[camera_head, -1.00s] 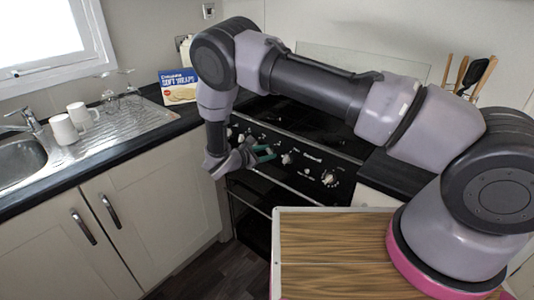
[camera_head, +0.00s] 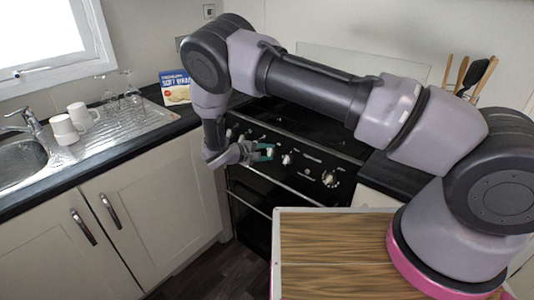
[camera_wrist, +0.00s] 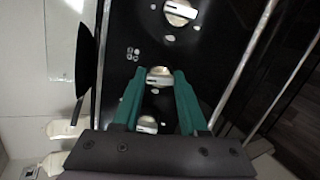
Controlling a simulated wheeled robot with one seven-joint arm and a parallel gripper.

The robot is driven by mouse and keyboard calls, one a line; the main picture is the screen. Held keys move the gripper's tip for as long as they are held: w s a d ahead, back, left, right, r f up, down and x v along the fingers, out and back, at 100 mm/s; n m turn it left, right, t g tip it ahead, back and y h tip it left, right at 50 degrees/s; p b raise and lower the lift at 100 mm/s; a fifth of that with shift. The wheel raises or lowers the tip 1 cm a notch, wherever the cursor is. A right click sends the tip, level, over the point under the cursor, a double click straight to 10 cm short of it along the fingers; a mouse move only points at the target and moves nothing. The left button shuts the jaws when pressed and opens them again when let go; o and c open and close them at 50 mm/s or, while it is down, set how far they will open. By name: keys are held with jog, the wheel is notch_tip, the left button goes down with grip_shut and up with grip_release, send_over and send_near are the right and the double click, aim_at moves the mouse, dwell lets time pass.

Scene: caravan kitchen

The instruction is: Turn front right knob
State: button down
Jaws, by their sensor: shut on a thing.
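The black cooker front panel (camera_head: 306,174) carries a row of pale knobs. My gripper (camera_head: 264,151) is at this row, left of a free knob (camera_head: 287,159) in the head view. In the wrist view my gripper (camera_wrist: 160,75) has its two green fingers on either side of a silver-and-white knob (camera_wrist: 159,77), shut on it. Another knob (camera_wrist: 180,12) shows beyond the fingertips, and one more (camera_wrist: 147,124) shows between the fingers nearer the palm. In the head view the held knob is hidden by the gripper. The frames do not show which burner it serves.
A larger knob (camera_head: 329,179) sits farther right on the panel. An oven door handle (camera_head: 285,188) runs below. The black hob (camera_head: 300,122) lies above, partly behind my arm. The sink counter (camera_head: 120,130) with white mugs (camera_head: 78,115) is left.

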jog(key=shift+m, duration=0.8)
jog(key=shift+c, duration=2.3)
grip_release()
jog(key=v, duration=1)
jog(key=shift+s+a+r, duration=0.2)
jog(key=shift+a+r, duration=0.05)
jog(key=shift+r, duration=0.05)
